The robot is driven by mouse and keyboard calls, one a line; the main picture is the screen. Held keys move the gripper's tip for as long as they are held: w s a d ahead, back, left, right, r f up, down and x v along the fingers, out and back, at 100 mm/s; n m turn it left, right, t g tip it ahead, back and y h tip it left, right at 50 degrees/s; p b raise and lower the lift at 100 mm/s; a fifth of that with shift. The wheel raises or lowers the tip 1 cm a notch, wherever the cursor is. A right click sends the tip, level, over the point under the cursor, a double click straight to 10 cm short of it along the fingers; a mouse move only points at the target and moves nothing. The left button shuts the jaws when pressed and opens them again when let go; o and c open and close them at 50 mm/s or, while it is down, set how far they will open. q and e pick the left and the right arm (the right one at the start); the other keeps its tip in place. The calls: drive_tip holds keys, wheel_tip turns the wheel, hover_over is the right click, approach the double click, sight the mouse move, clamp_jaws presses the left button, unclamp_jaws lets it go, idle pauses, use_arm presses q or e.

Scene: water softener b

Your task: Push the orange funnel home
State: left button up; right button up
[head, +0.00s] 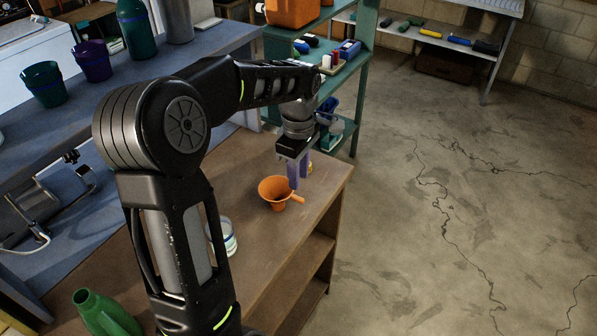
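The orange funnel (275,187) stands upright, wide mouth up, on the brown bench top near its far right end. Its handle (298,198) points right. My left gripper (298,178) hangs down at the funnel's right rear side, purple fingers downward. The fingertips overlap the rim and handle area in the picture; I cannot tell whether they touch it. Finger spacing is too small to judge. What the funnel's spout stands on or in is unclear. My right gripper is not in view.
A white tub (229,238) stands on the bench, partly behind my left arm. A green bottle (98,312) is at the near left. A small yellow thing (310,167) is partly hidden behind the fingers. A teal shelf (361,90) stands beyond the bench. The floor at right is clear.

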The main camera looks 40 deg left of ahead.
sight(298, 197)
use_arm(q)
wheel_tip(298, 197, down, 7)
drive_tip(key=b, duration=0.5)
drive_tip(key=shift+f, duration=0.15)
clamp_jaws()
drive_tip(key=shift+r, duration=0.2)
drive_tip(key=shift+r+p, duration=1.6)
drive_tip(key=shift+r, duration=0.3)
